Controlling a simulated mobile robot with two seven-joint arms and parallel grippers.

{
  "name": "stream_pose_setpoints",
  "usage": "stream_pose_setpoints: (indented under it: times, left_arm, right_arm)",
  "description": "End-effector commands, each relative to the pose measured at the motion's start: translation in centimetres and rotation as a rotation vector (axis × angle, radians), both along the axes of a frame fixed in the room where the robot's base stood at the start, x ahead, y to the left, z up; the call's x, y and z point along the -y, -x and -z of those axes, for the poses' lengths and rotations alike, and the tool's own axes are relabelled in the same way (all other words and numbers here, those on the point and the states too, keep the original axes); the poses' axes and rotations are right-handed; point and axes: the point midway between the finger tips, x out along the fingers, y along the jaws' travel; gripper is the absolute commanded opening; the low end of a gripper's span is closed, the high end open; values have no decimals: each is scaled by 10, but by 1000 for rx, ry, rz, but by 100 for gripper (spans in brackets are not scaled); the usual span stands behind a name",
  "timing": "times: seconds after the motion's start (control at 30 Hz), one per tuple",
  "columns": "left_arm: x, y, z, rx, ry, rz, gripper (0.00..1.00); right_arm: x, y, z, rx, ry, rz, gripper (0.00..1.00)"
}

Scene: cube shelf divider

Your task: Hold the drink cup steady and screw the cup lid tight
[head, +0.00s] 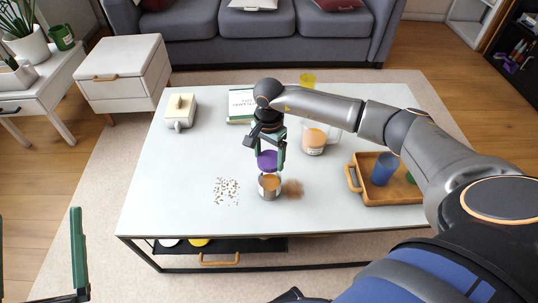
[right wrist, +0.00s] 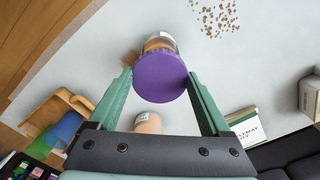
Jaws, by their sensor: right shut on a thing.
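The drink cup (head: 269,187) stands upright on the pale table, a small clear cup with brown contents and a label. The purple round cup lid (head: 267,161) is held flat just above the cup's mouth; I cannot tell whether it touches the rim. My right gripper (head: 266,150) comes from above and is shut on the lid's sides. In the right wrist view the lid (right wrist: 159,77) sits between the green fingers and hides most of the cup (right wrist: 160,42). My left gripper (head: 40,255) is open and empty at the lower left, away from the cup.
Scattered brown bits (head: 226,190) lie left of the cup, and a brown patch (head: 292,188) lies right of it. A wooden tray (head: 390,196) with a blue cup (head: 384,168) stands at right. The table's front left is clear.

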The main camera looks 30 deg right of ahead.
Motion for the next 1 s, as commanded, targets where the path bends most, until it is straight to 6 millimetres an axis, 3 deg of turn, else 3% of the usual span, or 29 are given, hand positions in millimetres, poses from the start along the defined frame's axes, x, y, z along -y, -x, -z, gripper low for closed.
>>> stream_pose_setpoints:
  times: [0.5,1.0]
  left_arm:
    - [6,35,-49,257,-4,50,100]
    - [8,48,-63,336,-5,68,100]
  right_arm:
    - [0,0,15,1,0,0,31]
    - [0,0,18,1,0,0,31]
